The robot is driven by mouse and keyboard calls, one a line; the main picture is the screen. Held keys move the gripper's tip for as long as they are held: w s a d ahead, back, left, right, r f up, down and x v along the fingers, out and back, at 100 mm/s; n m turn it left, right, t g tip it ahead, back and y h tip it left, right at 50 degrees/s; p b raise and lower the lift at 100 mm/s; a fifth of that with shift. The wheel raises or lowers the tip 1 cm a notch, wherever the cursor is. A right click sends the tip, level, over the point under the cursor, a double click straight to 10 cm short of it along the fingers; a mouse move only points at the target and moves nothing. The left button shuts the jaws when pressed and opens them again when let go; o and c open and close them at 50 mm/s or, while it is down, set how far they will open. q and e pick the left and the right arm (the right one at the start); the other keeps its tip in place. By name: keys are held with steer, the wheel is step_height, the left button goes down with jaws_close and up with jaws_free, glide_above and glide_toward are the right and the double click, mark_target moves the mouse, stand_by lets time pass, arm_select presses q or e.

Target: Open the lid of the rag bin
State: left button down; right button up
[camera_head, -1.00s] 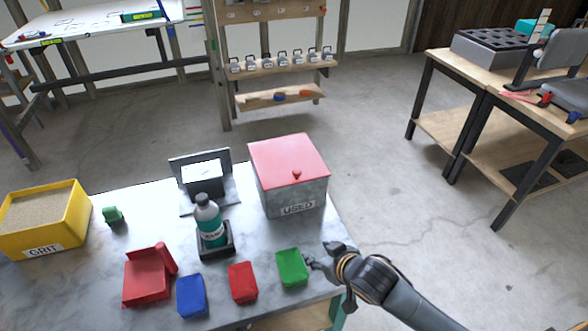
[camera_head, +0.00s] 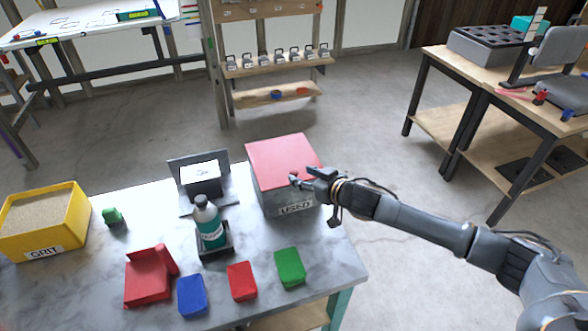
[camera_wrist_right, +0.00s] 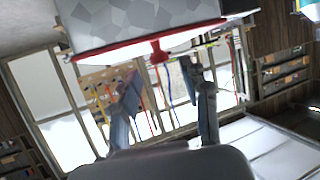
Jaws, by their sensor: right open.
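The rag bin (camera_head: 281,201) is a grey speckled box marked USED at the right of the marble-topped table. Its flat red lid (camera_head: 280,157) is shut. My right gripper (camera_head: 296,181) is at the lid's front edge and covers the small red knob there in the head view. In the right wrist view the picture is turned over, and the red knob (camera_wrist_right: 159,55) shows between the two open fingers of the right gripper (camera_wrist_right: 162,72), a little ahead of their tips. I cannot tell whether they touch it. My left gripper is not in view.
A bottle (camera_head: 209,224) in a dark holder stands left of the bin, with a dark stand (camera_head: 202,182) behind it. Green (camera_head: 290,268), red (camera_head: 242,280) and blue (camera_head: 192,296) blocks lie in front. A yellow grit box (camera_head: 70,215) stands far left.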

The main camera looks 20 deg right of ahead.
mark_target(295, 172)
steer(key=shift+x, duration=2.6)
steer(key=shift+c, duration=0.2)
jaws_close()
